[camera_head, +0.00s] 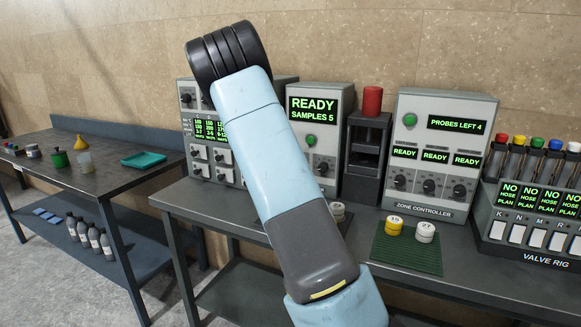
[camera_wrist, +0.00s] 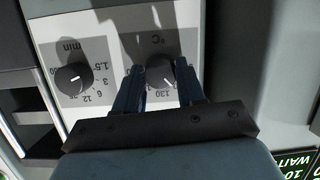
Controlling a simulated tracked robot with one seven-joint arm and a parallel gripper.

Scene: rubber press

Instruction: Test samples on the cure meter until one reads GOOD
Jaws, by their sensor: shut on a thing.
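My gripper (camera_wrist: 168,82) is shut on a dark knob (camera_wrist: 164,78) on a light panel marked °C, in the wrist view. A second knob (camera_wrist: 73,78), marked min, sits to its left with no finger on it. In the head view my arm hides the gripper. A grey unit with the screen READY SAMPLES 5 (camera_head: 314,108) stands behind the arm, partly covered. Its green button and one knob show. A yellow sample labelled 15 (camera_head: 394,226) and a white sample labelled 27 (camera_head: 425,232) rest on the green mat (camera_head: 405,259). Another small pale puck (camera_head: 337,212) shows beside the arm.
A dark stand with a red cylinder (camera_head: 372,101) is right of the grey unit. The zone controller (camera_head: 436,152) and the valve rig (camera_head: 535,217) stand further right. A panel with several knobs (camera_head: 207,161) is at left. A side table (camera_head: 95,168) carries a teal tray.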

